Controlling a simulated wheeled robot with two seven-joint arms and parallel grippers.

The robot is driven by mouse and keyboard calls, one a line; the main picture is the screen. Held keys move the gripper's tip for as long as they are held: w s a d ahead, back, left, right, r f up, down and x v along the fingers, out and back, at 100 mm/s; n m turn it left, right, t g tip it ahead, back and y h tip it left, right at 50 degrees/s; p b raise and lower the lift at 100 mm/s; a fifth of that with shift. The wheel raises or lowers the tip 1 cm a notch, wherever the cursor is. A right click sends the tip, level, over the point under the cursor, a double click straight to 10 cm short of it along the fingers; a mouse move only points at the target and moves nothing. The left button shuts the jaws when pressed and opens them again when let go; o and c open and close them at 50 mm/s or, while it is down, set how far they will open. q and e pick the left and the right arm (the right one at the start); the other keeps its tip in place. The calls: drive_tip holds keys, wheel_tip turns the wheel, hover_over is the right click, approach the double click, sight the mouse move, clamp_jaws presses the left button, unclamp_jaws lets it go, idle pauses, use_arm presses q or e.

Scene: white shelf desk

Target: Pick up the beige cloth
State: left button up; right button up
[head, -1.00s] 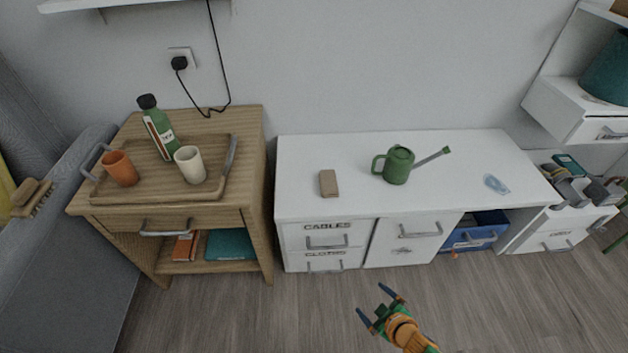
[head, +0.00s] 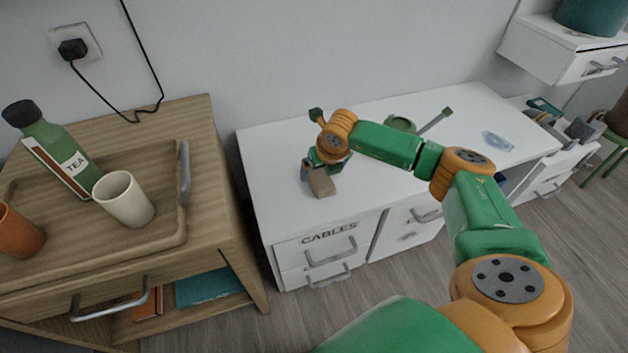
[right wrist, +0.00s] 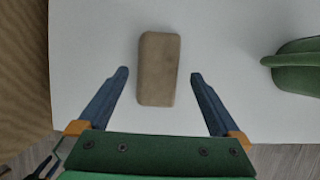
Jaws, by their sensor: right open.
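The beige cloth (head: 321,183) is a small folded block lying on the white desk top (head: 270,165), near its left front part. In the right wrist view the cloth (right wrist: 158,68) lies flat, ahead of and between the lines of the two blue fingers. My right gripper (right wrist: 160,75) is open and empty, with its fingertips on either side of the cloth's near part. In the head view my right gripper (head: 312,165) is at the cloth, partly hidden by its own wrist. I cannot tell its exact height above the desk. My left gripper is not in view.
A green watering can (head: 401,124) stands to the right, partly behind my arm, and also shows in the right wrist view (right wrist: 295,68). A wooden cabinet with a tray (head: 165,235), cups and a bottle stands left. A blue transparent item (head: 496,141) lies further right.

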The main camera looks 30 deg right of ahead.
sight(319, 179)
drive_tip(key=shift+x, duration=1.05)
drive_tip(key=shift+a, duration=0.1)
drive_tip(key=shift+f+b, duration=0.25)
drive_tip(key=shift+b, duration=0.05)
drive_tip(key=c, duration=1.3)
